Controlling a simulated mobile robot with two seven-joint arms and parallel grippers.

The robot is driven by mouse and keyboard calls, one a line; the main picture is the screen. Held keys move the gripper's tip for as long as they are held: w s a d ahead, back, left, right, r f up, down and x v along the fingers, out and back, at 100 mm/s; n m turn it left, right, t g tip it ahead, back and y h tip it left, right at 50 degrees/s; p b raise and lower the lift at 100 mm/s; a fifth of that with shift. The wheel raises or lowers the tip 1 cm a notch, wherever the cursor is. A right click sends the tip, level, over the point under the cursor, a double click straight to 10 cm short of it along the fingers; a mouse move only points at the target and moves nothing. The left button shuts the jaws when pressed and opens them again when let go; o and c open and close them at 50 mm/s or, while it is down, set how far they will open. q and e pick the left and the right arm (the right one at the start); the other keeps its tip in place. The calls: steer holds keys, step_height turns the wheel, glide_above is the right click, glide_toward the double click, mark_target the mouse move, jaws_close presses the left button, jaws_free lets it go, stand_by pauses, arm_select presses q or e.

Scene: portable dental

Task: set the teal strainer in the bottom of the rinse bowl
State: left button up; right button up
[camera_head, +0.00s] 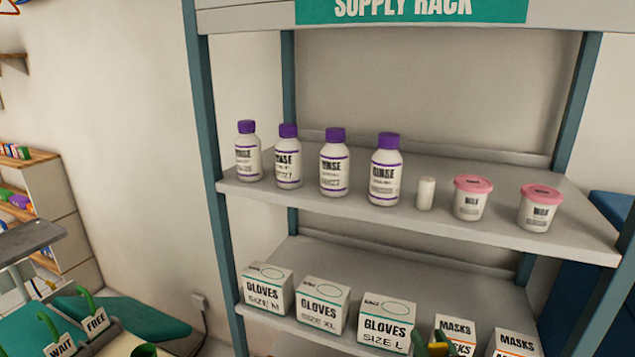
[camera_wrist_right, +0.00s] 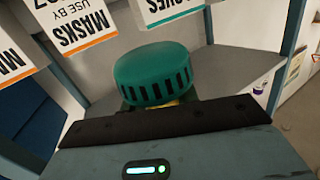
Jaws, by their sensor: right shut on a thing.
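The teal strainer (camera_wrist_right: 152,70) is a round cap-like piece with dark slots around its side. It sits upright at the tips of my right gripper in the right wrist view. My right gripper (camera_wrist_right: 160,106) is shut on it, and its fingers are mostly hidden behind the strainer and the dark wrist edge. In the head view only a small green and yellow part of my right gripper (camera_head: 434,347) shows at the bottom edge, in front of the mask boxes. I do not see the rinse bowl in either view. My left gripper is not in view.
A supply rack (camera_head: 420,220) fills the head view, with rinse bottles (camera_head: 334,165) and pink-lidded tubs (camera_head: 470,200) on the upper shelf. Glove boxes (camera_head: 322,303) and mask boxes (camera_head: 515,345) stand below. Signs marked WAIT (camera_head: 60,346) and FREE (camera_head: 96,321) show at lower left.

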steer(key=d, duration=0.1)
steer(key=d+h, duration=0.1)
steer(key=shift+s+d+f+m, duration=0.1)
steer(key=shift+s+d+m, duration=0.25)
steer(key=shift+s+m, duration=0.05)
steer(key=s, duration=0.1)
steer(key=s+r, duration=0.2)
steer(key=s, duration=0.1)
stand_by(1.0)
steer(key=s+f, duration=0.4)
steer(key=f, duration=0.1)
stand_by(0.6)
